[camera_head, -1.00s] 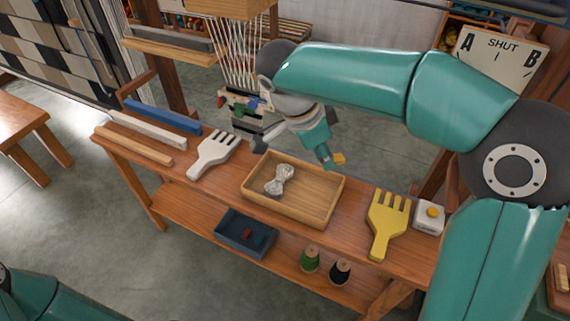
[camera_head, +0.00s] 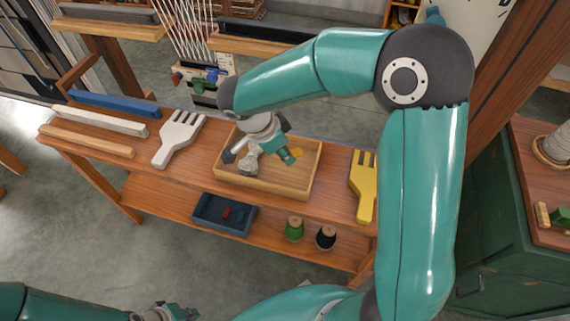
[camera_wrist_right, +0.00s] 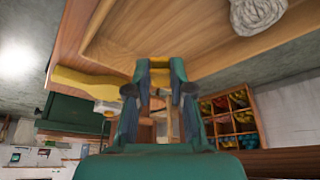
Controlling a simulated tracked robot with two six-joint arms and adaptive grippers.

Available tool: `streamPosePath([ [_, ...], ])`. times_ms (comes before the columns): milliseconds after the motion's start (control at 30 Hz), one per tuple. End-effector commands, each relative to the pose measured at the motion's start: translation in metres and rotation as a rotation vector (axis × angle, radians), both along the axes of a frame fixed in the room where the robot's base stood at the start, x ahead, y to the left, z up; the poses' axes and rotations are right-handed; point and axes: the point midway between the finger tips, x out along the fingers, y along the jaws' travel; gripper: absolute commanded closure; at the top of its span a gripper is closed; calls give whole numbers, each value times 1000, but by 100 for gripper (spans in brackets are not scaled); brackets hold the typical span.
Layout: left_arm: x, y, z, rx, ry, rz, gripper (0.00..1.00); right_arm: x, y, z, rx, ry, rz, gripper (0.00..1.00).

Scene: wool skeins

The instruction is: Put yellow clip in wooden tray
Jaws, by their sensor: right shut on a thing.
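The wooden tray (camera_head: 262,196) sits on the bench with a pale grey skein (camera_head: 250,165) in it. My right gripper (camera_head: 291,157) is over the back part of the tray, shut on the yellow clip (camera_head: 296,152), which is partly hidden by the fingers. In the right wrist view the fingertips (camera_wrist_right: 160,72) close around a small yellow piece, with the tray (camera_wrist_right: 125,38) and skein (camera_wrist_right: 257,14) beyond. Height above the tray floor is hard to tell. My left gripper (camera_head: 168,312) shows partly at the bottom edge, away from the bench; its fingers are unclear.
A white comb (camera_head: 179,137) lies left of the tray and a yellow comb (camera_head: 363,187) right of it. Blue, white and wooden bars lie at the left end. A dark blue tray (camera_head: 223,214) and green and black spools stand on the lower shelf.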

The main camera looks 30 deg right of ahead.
Motion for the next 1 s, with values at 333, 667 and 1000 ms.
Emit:
streamPosePath([
  [333, 0, 0, -4, 0, 0, 0, 100, 0, 0, -32, -1, 3, 0, 94],
  [667, 0, 0, -5, 0, 0, 0, 100, 0, 0, -51, -1, -1, 0, 94],
  [1000, 0, 0, -7, 0, 0, 0, 100, 0, 0, -52, -1, 0, 0, 55],
])
